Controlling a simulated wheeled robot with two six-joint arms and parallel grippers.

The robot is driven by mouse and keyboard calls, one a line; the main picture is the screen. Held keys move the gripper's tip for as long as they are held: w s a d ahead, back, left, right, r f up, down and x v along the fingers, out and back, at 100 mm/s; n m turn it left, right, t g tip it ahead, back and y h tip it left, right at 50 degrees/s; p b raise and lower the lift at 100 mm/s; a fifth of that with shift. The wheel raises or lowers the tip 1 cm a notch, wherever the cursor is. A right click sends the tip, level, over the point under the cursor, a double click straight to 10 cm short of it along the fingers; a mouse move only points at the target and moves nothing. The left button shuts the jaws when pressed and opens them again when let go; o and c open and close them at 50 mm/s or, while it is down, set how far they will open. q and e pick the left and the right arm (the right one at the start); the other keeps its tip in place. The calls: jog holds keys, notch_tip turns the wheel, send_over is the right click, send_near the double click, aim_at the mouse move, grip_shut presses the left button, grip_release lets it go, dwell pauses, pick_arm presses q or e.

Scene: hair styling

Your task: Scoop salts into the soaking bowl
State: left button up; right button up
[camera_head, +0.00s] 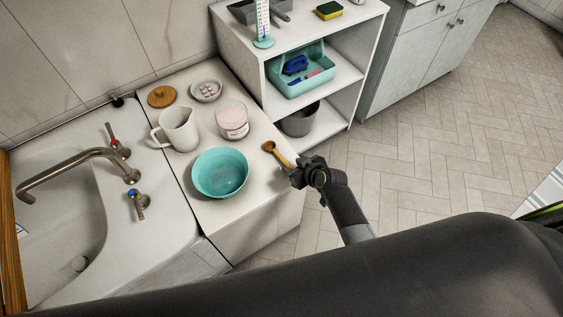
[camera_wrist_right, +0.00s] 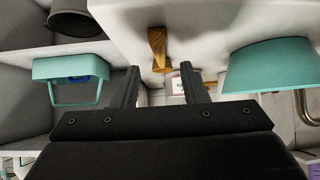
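The teal soaking bowl (camera_head: 220,173) stands empty on the white counter, and part of it shows at the right of the right wrist view (camera_wrist_right: 272,62). A glass jar of pinkish-white salts (camera_head: 232,122) with a label stands behind it. A wooden scoop (camera_head: 277,153) lies at the counter's right edge; it also shows in the right wrist view (camera_wrist_right: 157,48). My right gripper (camera_head: 296,172) is at that edge, close to the scoop's handle. In the right wrist view its fingers (camera_wrist_right: 160,78) are apart, with the scoop beyond and between them, not gripped. My left gripper is not in view.
A white pitcher (camera_head: 180,130), a wooden lid (camera_head: 161,96) and a small dish of pink pieces (camera_head: 206,90) stand at the counter's back. A sink (camera_head: 140,235) is at left. A shelf unit (camera_head: 335,85) with a teal caddy (camera_head: 300,78) stands behind right.

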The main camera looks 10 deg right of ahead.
aim_at(286, 163)
jog(key=b+x, duration=0.2)
jog(key=x, duration=0.1)
jog(key=shift+w+f, duration=0.15)
jog(key=shift+f, duration=0.2)
jog(key=shift+w+a+f+b, duration=0.25)
jog(key=shift+w+b, duration=0.2)
jog(key=shift+b, duration=0.1)
jog(key=shift+c, duration=0.4)
grip_shut()
notch_tip(286, 163, up, 12)
jog(key=p, duration=1.1)
